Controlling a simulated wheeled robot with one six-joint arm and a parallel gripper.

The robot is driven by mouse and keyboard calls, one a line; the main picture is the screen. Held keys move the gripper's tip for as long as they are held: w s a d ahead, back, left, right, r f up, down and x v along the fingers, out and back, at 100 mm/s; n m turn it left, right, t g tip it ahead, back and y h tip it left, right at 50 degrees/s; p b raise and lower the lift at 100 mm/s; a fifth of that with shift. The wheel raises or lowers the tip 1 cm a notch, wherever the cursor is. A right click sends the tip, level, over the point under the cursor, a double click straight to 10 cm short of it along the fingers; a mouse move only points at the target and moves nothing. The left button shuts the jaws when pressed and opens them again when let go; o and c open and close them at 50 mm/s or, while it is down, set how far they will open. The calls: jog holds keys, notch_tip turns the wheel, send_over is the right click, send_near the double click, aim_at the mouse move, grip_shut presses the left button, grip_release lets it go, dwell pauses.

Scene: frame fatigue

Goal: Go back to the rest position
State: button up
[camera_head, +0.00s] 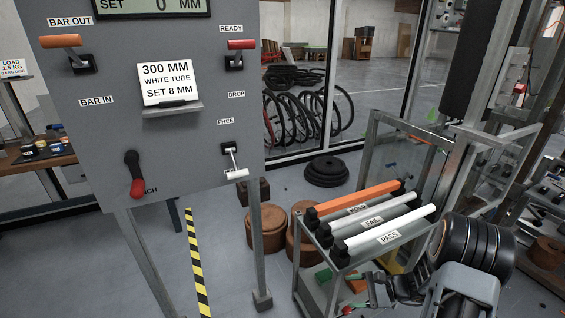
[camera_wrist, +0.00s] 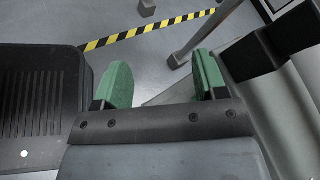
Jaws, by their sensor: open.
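My gripper (camera_wrist: 163,68) shows in the wrist view with its two green fingers apart and nothing between them. It points down over the grey floor. In the head view my arm is folded low at the bottom right, beside the tube cart (camera_head: 343,268); the fingers are hard to make out there. The cart's top carries an orange tube (camera_head: 355,199) by the HOLD label, a pale tube (camera_head: 390,208) by FAIL and a white tube (camera_head: 405,228) by PASS.
The grey control panel (camera_head: 190,135) stands on legs at the left, with levers and a 300 MM white tube card (camera_head: 167,84). Yellow-black floor tape (camera_head: 196,260) runs below it. A metal-framed clear guard (camera_head: 400,150) stands behind the cart. Black discs (camera_head: 326,171) lie on the floor.

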jog(key=s+a+r+n+h+p, duration=0.1)
jog(key=s+r+n+h+p, duration=0.3)
jog(key=r, duration=0.8)
jog(key=s+a+r+n+h+p, duration=0.2)
jog(key=s+r+n+h+p, duration=0.2)
jog(key=r, duration=0.8)
jog(key=s+a+r+n+h+p, duration=0.2)
jog(key=s+r+n+h+p, duration=0.2)
jog(key=r, duration=0.8)
jog(key=shift+n+t+h+p, duration=0.3)
jog(key=shift+n+h+p, duration=0.3)
jog(key=shift+n+p, duration=0.85)
